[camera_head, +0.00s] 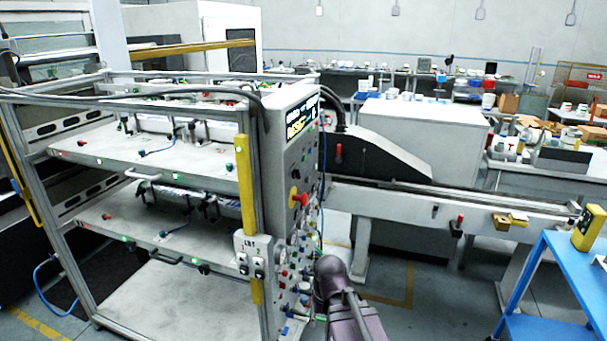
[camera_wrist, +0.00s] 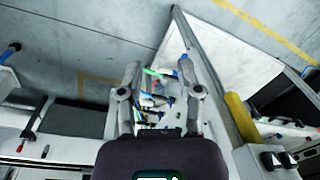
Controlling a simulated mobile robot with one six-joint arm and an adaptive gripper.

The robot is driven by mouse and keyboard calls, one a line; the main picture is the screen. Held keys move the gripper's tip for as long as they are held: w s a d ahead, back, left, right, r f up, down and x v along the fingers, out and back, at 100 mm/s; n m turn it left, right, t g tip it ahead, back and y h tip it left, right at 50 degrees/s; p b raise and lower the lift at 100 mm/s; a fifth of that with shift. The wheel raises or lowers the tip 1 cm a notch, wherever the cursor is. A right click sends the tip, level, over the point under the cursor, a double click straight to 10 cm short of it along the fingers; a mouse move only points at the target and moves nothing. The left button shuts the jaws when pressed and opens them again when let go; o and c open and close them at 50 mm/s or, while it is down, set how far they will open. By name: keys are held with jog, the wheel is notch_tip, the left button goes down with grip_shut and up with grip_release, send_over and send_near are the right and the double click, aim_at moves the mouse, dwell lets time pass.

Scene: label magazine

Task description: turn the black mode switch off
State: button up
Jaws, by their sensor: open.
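The machine's control panel (camera_head: 300,165) faces right in the head view and carries many small buttons, knobs and switches. Black controls sit among coloured ones on its lower part. I cannot tell which one is the black mode switch. In the wrist view my gripper (camera_wrist: 158,66) is open, with its fingers spread either side of the lower panel (camera_wrist: 172,92). Dark, blue and green controls show between the fingers, and nothing is held. In the head view my arm reaches the panel's lower right; the fingers are hidden there.
A red knob (camera_head: 298,198) on yellow sticks out above my arm. A small white box (camera_head: 251,258) with black switches is on the front corner post. A blue cart (camera_head: 560,285) stands at right. Floor between the machine and cart is open.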

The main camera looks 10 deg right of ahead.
jog(key=w+r+m+t+y+p, duration=0.1)
jog(key=w+r+m+y+p, duration=0.4)
jog(key=r, duration=0.3)
jog(key=m+t+y+p, duration=0.8)
jog(key=m+y, duration=0.2)
jog(key=m, duration=0.4)
send_near(296, 174)
jog(key=v, duration=0.6)
jog(key=shift+w, duration=0.25)
jog(key=shift+a, duration=0.1)
jog(key=x, duration=1.3)
jog(key=shift+w+a+f, duration=0.2)
jog(key=shift+w+a, duration=0.1)
grip_shut()
